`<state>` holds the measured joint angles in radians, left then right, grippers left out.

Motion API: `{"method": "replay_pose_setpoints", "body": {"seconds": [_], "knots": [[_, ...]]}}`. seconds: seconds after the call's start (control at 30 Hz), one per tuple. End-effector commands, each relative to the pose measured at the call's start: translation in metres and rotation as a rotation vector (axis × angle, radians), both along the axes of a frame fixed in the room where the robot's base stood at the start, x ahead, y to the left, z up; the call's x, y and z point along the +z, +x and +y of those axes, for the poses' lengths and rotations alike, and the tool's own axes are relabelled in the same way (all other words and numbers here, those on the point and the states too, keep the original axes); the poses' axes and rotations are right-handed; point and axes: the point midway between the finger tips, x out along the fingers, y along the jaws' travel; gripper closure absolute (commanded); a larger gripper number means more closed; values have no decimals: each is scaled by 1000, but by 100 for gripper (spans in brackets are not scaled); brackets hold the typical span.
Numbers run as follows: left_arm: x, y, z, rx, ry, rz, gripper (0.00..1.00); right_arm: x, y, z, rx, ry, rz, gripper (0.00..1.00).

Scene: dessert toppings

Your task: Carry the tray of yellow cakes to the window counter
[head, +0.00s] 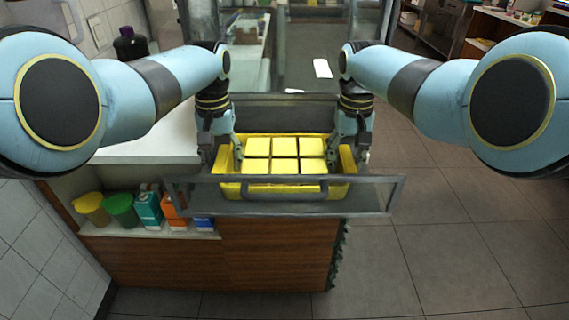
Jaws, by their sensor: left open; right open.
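A yellow tray (228,190) holds several square yellow cakes (285,147) set in rows. It sits low in front of me, behind a grey metal frame with a handle bar (284,188) that crosses its near side. My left gripper (221,160) is open at the tray's left end, its fingers pointing down around or beside the left wall. My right gripper (349,158) is open at the right end in the same way. I cannot tell whether the fingers touch the walls.
A white counter (150,145) lies to the left, with a dark bottle (130,44) on it. Below it a shelf holds a yellow tub (92,208), a green tub (121,209) and cartons (149,208). Tiled floor (450,230) is free on the right.

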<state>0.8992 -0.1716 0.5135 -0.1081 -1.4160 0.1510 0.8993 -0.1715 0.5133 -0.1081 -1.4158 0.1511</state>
Motion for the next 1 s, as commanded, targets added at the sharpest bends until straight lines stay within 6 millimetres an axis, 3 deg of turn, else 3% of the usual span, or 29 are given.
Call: {"method": "replay_pose_setpoints", "body": {"seconds": [0.03,0.37,1.0], "knots": [[0,0,0,0,0,0,59,0,0,0,0,0,0,59],[0,0,1,0,1,0,100,0,0,-1,0,-1,0,100],[10,1,2,1,5,-3,100,10,1,-2,0,-5,-3,100]]}}
